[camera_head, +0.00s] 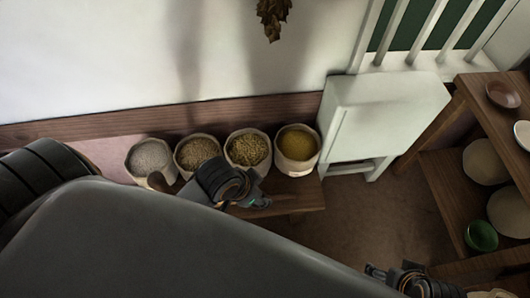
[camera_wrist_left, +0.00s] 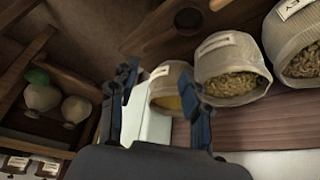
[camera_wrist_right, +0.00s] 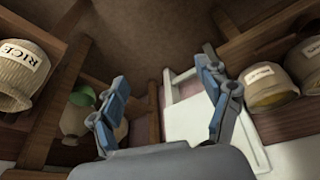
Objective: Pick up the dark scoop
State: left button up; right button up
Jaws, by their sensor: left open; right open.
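In the left wrist view a dark round shape (camera_wrist_left: 188,17) lies on the wooden bench, and a brown piece (camera_wrist_left: 218,4) is cut off by the top edge; I cannot tell which is the scoop. My left gripper (camera_head: 262,203) is open over the bench's front, right of the brown piece; its fingers show in the left wrist view (camera_wrist_left: 160,82). My right gripper (camera_head: 378,272) is open and empty, low at right; its fingers show in the right wrist view (camera_wrist_right: 168,105).
Several sacks of grain, such as the yellow-filled one (camera_head: 297,150), stand along the wall on the wooden bench (camera_head: 290,201). A white cabinet-like piece (camera_head: 375,110) stands right of them. A wooden shelf (camera_head: 470,90) at far right holds bowls, including a green one (camera_head: 481,235). Floor between is clear.

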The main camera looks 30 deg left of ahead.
pick_arm(q)
jog(key=w+d+f+m+h, duration=0.2)
jog(key=w+d+m, duration=0.1)
jog(key=w+m, duration=0.15)
jog(key=m+g+b, duration=0.2)
send_near(281, 196)
jog(key=x, duration=0.2)
jog(key=b+x, duration=0.1)
jog(key=x, duration=0.1)
jog(key=shift+d+f, duration=0.25)
jog(key=shift+d, duration=0.15)
jog(key=shift+w+d+f+b, duration=0.1)
jog(key=shift+f+b, duration=0.25)
jog(key=x, duration=0.1)
jog(key=b+x, duration=0.1)
jog(key=shift+f, duration=0.35)
jog(key=shift+b+x, duration=0.8)
jog(key=shift+x, duration=0.2)
jog(key=shift+f, duration=0.1)
pick_arm(e)
jog(key=w+a+r+t+y, duration=0.1)
jog(key=w+a+r+t, duration=0.2)
jog(key=w+r+t, duration=0.3)
jog(key=w+a+r+t+y, duration=0.2)
jog(key=w+a+r+t, duration=0.1)
jog(key=w+r+t, duration=0.4)
jog(key=w+r, duration=0.1)
jog(key=w, duration=0.2)
jog(key=shift+a+n+y, duration=0.2)
jog(key=shift+n+y, duration=0.1)
